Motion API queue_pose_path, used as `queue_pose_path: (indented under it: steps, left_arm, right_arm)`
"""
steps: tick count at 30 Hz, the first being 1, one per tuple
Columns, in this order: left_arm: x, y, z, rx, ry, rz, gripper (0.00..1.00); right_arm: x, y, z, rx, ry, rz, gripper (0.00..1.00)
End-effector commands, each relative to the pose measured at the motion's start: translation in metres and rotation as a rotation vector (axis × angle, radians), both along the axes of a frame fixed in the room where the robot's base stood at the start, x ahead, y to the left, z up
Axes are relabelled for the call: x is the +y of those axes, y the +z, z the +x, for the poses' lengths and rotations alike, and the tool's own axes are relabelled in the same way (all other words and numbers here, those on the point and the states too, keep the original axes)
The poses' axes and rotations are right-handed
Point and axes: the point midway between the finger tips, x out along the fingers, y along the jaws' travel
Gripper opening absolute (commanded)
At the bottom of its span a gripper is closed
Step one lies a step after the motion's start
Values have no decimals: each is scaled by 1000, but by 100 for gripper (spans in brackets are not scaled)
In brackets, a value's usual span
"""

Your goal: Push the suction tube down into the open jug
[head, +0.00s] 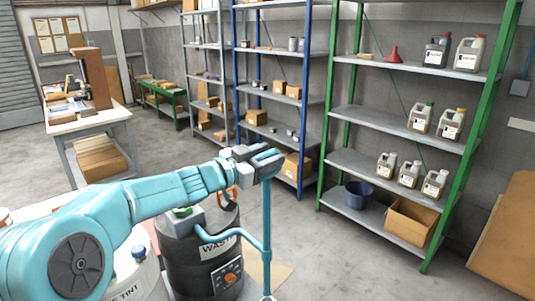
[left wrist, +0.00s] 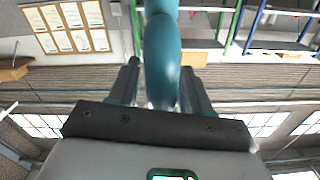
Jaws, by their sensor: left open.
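A teal suction tube (head: 267,215) stands upright at the middle bottom of the head view, with a teal hose branching to the black waste drum (head: 190,255). My left gripper (head: 262,161) is at the top of the tube. In the left wrist view, the tube (left wrist: 161,50) lies between the spread fingers of my left gripper (left wrist: 160,72). The fingers are open on either side of it. The tube's lower end runs to the bottom edge, where something pale shows only in part. I cannot make out the open jug there. My right gripper is out of view.
A white container (head: 140,275) with a blue cap stands left of the drum, partly behind my arm. A green shelf (head: 395,138) holds several capped jugs, a red funnel (head: 393,55) and a dark bucket (head: 357,195). Clear floor lies right of the tube.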

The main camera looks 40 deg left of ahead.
Motion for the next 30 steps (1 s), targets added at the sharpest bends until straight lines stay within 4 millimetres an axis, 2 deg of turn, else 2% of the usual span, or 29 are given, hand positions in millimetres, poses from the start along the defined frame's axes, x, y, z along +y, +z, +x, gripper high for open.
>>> queue_pose_path:
  steps: [8,9,13,14,19,23,26,30]
  left_arm:
    - [1,0,4,0,0,0,48]
    - [1,0,4,0,0,-1,45]
    - [1,0,4,0,1,-1,3]
    - [1,0,4,0,1,0,0]
    - [1,-2,3,-1,1,0,0]
    - [1,-16,3,1,2,-1,0]
    - [2,-36,3,1,2,-2,0]
    - [2,-77,3,2,2,-3,0]
  right_arm:
    - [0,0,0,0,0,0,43]
    - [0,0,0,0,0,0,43]
    - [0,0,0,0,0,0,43]
    - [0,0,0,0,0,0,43]
    - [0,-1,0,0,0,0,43]
    - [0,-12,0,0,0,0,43]
    - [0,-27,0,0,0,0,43]
    - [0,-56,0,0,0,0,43]
